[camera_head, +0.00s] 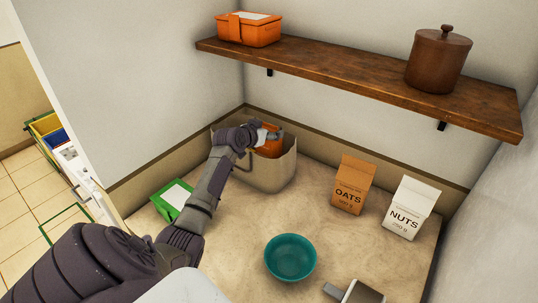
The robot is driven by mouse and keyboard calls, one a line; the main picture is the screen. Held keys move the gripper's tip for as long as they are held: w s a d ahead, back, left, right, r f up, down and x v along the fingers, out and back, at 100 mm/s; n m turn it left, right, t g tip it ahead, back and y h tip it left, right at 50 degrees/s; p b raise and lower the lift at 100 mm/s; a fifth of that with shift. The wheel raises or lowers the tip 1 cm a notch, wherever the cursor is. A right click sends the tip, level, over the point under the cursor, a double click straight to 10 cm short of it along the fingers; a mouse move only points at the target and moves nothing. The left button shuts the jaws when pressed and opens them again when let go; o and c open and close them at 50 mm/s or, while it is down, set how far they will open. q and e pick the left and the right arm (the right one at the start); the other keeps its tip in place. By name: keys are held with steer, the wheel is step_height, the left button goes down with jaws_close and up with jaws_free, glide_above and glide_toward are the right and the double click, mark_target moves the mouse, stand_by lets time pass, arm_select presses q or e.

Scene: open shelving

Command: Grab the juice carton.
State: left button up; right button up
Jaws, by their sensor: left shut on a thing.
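An orange item (271,150), which looks like the juice carton, stands in a beige open-topped bin (268,178) against the back wall. Only part of it shows above the bin's rim; the rest is hidden by the bin wall and my gripper. My left gripper (266,136) reaches over the bin's left side and is shut on the upper part of this orange carton. The fingers are small and partly hidden in this view. My right gripper is not in view.
An oats carton (352,186) and a nuts carton (411,209) stand right of the bin. A teal bowl (290,257) and a mug (358,293) are in front. A green item (173,198) lies left. A wooden shelf (340,72) overhead holds an orange box (248,30) and a brown pot (437,62).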

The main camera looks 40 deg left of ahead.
arm_select(q)
steer(key=shift+w+a+r, duration=0.1)
steer(key=shift+r, duration=0.1)
jaws_close()
